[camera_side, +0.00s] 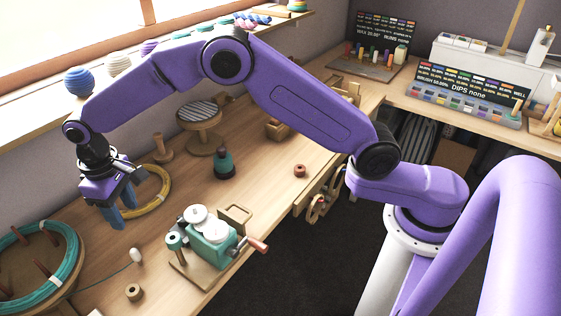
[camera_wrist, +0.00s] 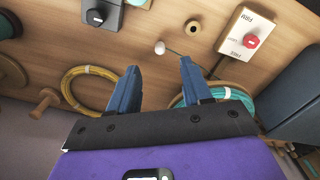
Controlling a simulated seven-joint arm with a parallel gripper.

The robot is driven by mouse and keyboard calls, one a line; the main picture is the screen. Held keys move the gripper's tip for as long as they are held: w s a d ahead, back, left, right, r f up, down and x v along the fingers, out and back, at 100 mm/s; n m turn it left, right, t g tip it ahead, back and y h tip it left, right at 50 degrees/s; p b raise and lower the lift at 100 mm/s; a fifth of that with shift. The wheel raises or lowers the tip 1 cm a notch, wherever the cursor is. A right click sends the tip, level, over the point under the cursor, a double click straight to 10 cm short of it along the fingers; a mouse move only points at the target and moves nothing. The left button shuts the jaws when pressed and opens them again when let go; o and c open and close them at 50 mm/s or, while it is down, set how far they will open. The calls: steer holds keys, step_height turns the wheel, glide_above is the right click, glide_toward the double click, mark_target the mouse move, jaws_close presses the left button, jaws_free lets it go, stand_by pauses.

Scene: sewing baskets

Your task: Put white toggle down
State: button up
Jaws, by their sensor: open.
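A small white toggle (camera_side: 136,255), with a thin cord running from it toward the teal coil, is on the wooden bench in the side view. It also shows in the wrist view (camera_wrist: 160,47), beyond the gap between my fingertips. My gripper (camera_side: 118,214) is open and points down above the bench, behind and to the left of the toggle. Its two blue fingers (camera_wrist: 159,66) are apart in the wrist view with nothing between them. The toggle is clear of both fingers.
A teal coil (camera_side: 70,277) on a pegged stand is at left; a yellow coil (camera_side: 166,193) lies behind my gripper. A green winding machine (camera_side: 209,238) stands right of the toggle, a wooden ring (camera_side: 134,292) in front. A panel with a red knob (camera_wrist: 251,41) shows in the wrist view.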

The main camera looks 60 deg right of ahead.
steer(key=s+d+r+n, duration=0.2)
steer(key=s+d+r, duration=0.25)
steer(key=s, duration=0.25)
steer(key=s+d+r+n, duration=0.3)
steer(key=s+d+n, duration=0.1)
steer(key=s+d, duration=2)
steer(key=s, duration=0.4)
steer(key=shift+r+n, duration=0.2)
steer(key=shift+n, duration=0.2)
